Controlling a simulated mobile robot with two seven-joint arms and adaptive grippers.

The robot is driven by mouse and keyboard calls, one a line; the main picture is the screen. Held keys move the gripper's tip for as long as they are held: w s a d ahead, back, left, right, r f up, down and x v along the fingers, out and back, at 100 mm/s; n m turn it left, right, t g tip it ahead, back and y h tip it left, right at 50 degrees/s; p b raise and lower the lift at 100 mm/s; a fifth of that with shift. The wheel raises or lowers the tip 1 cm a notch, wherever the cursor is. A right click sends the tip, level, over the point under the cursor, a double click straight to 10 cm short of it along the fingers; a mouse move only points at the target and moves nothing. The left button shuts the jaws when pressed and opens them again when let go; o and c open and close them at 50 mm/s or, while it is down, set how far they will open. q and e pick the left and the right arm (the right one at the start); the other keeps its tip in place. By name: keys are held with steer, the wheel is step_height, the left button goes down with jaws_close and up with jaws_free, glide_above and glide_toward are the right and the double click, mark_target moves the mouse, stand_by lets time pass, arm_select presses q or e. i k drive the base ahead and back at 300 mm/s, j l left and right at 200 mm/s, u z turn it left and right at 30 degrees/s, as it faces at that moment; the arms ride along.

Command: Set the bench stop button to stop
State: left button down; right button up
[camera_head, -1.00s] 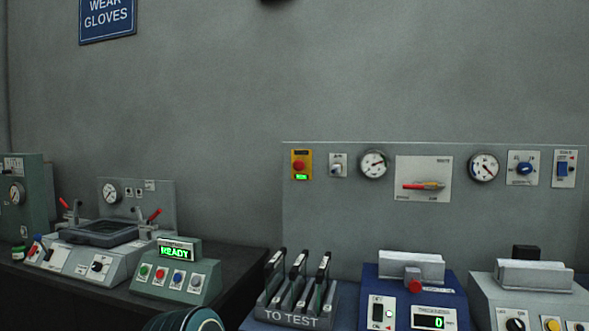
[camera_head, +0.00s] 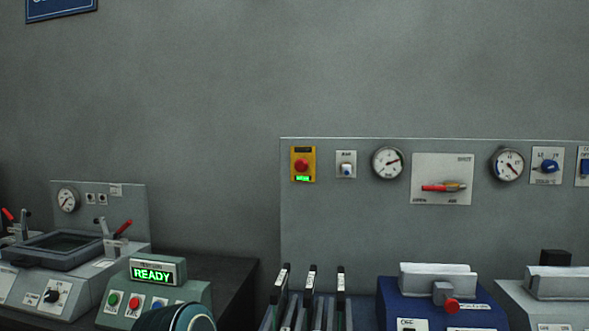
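The bench stop button is most likely the red mushroom button (camera_head: 301,165) on a yellow plate (camera_head: 303,152), with a lit green indicator (camera_head: 303,178) below it. It sits at the upper left of the grey wall panel (camera_head: 330,225). A rounded dark teal part at the bottom edge, left of centre, looks like part of my own arm. No gripper fingers show in the view, and nothing is touching the button.
Right of the button are a small switch plate (camera_head: 346,165), a gauge (camera_head: 387,162) and a red lever (camera_head: 443,187). Below stand a dark rack (camera_head: 310,300) and a blue machine (camera_head: 390,292). A green box reading READY (camera_head: 152,273) is at lower left.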

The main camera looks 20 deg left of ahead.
mark_target(301, 164)
steer(key=i+j, duration=0.15)
steer(key=j, duration=0.2)
steer(key=i+j+z, duration=0.1)
steer(key=j, duration=0.3)
steer(key=i+j+z, duration=0.1)
steer(key=j, duration=0.3)
steer(key=i+j, duration=0.2)
steer(key=j, duration=0.2)
